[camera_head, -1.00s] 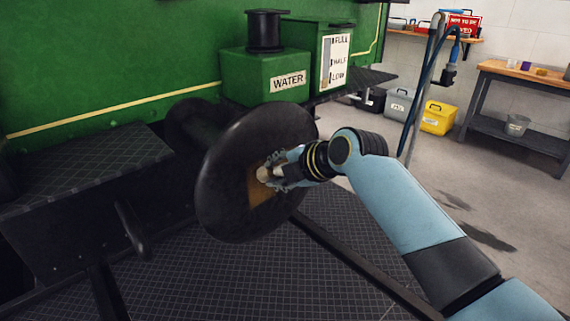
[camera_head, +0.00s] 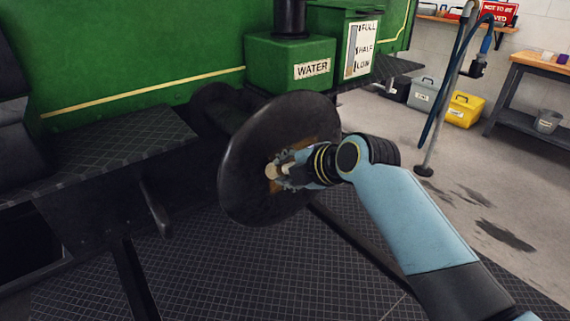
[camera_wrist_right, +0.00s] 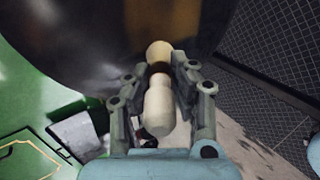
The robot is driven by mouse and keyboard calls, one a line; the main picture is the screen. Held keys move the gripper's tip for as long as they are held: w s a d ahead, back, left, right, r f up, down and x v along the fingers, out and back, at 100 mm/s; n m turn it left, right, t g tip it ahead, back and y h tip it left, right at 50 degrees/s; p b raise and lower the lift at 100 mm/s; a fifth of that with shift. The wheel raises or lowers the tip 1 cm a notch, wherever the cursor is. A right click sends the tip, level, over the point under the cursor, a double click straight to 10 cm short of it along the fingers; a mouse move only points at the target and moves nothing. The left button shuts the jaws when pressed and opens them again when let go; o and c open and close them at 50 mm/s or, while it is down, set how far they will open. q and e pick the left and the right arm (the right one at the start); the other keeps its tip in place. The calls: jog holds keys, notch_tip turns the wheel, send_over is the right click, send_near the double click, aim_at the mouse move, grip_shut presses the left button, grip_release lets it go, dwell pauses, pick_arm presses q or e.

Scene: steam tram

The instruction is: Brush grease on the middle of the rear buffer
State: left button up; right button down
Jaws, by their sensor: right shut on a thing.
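The buffer (camera_head: 245,165) is a large dark round disc on the green vehicle, in the middle of the head view. An amber-brown patch (camera_head: 326,143) shows on its face, partly hidden by my right gripper. It also shows in the right wrist view (camera_wrist_right: 187,14). My right gripper (camera_head: 281,172) is in front of the disc, shut on a small brush with a pale handle (camera_wrist_right: 158,108). The brush's yellowish tip (camera_wrist_right: 159,52) points at the disc face; I cannot tell whether it touches. My left gripper is not in view.
A dark step (camera_head: 120,150) is at the left. A hose stand (camera_head: 440,110), several cases and a workbench (camera_head: 535,95) are at the right. Dark stains mark the open floor.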

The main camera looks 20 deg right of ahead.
jog(key=s, duration=0.1)
jog(key=s+d+p, duration=0.1)
jog(key=s, duration=0.1)
jog(key=shift+s+d+r, duration=0.15)
jog(key=shift+s+d, duration=0.1)
jog(key=shift+s, duration=0.1)
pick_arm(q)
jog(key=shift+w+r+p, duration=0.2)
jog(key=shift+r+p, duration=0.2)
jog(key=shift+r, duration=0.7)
pick_arm(e)
jog(key=shift+s+d, duration=0.15)
jog(key=shift+s, duration=0.45)
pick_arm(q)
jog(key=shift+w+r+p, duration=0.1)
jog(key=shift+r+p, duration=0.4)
pick_arm(e)
jog(key=s, duration=0.1)
jog(key=s+d, duration=0.1)
jog(key=shift+s, duration=0.35)
